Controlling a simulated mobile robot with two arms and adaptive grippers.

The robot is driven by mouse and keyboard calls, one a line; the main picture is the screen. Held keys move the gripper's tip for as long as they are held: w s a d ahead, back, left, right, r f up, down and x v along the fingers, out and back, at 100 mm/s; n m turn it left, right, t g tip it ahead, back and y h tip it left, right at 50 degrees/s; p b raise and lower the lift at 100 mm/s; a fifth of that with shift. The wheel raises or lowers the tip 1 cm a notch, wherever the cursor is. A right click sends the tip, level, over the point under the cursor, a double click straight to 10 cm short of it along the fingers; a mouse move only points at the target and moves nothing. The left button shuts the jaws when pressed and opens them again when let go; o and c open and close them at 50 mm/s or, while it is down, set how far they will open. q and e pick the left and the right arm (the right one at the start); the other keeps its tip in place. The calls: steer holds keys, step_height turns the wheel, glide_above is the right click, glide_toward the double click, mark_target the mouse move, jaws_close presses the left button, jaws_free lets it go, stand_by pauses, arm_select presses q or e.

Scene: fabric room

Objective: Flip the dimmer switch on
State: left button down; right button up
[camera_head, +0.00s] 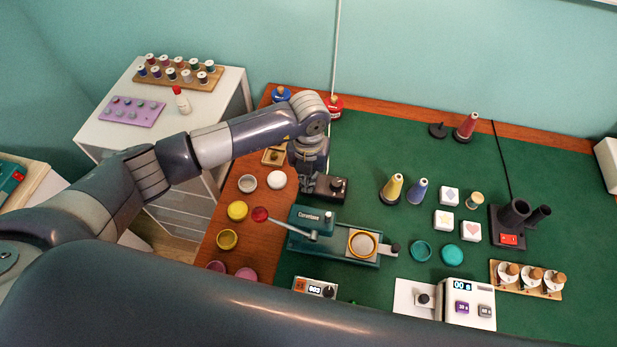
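My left gripper (308,172) comes in from the left and points down over the back left part of the green mat. Its fingers are small and dark here, so I cannot tell whether they are open or shut. Right beside it is a small dark box with a round black knob (337,184); the gripper partly covers its left end, and I cannot tell whether they touch. A white plate with a black knob (422,299) lies at the front of the mat. No label shows which one is the dimmer switch. My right gripper is not in view.
A green press (312,219) with a lever stands just in front of the gripper. Thread cones (391,189), white tiles (449,195) and a black device with a red switch (508,239) are to the right. Several round pots (237,211) line the left edge.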

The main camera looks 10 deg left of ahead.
arm_select(q)
steer(key=shift+r+p, duration=1.35)
steer(key=shift+r, duration=0.65)
steer(key=shift+f, duration=0.1)
